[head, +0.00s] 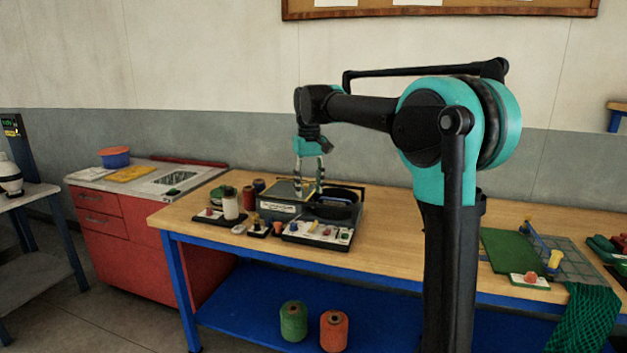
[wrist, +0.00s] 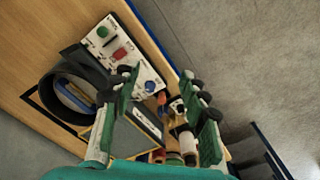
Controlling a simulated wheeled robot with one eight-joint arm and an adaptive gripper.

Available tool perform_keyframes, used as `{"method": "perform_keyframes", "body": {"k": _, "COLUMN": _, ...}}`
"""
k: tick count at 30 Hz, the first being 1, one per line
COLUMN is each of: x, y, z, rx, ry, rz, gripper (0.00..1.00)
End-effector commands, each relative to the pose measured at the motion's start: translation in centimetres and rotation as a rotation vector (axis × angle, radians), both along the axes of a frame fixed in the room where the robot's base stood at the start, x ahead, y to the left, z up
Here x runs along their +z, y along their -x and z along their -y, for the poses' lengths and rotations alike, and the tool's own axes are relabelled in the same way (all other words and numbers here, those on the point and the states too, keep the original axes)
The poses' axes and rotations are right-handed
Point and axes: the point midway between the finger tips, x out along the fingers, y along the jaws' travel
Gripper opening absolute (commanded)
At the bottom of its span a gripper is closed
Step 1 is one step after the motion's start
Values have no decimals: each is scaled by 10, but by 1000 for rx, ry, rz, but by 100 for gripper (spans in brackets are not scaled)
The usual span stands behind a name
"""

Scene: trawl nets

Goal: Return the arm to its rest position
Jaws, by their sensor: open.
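My arm reaches out to the left over the wooden workbench (head: 385,225) in the head view. In the wrist view a black round bowl (wrist: 52,92) with a blue item inside lies left of the fingers. A white panel with coloured knobs (wrist: 125,52) lies beyond the fingertips. Whether the fingers touch the device is unclear.
Spools and a white bottle (head: 230,205) stand left of the device. A red cabinet (head: 105,222) adjoins the bench. A green mat (head: 510,251) and green netting (head: 588,315) lie at the right. Green and orange spools (head: 293,321) sit on the blue lower shelf (head: 240,305). The bench middle is clear.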

Motion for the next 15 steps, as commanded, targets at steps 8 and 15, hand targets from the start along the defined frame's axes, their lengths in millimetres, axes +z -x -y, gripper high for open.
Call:
{"method": "perform_keyframes", "body": {"k": 8, "x": -36, "y": 19, "z": 37, "rx": -61, "ry": -16, "rz": 44, "gripper": 44}}
{"method": "perform_keyframes", "body": {"k": 15, "x": -91, "y": 58, "z": 86, "rx": -149, "ry": -36, "rz": 108, "gripper": 44}}
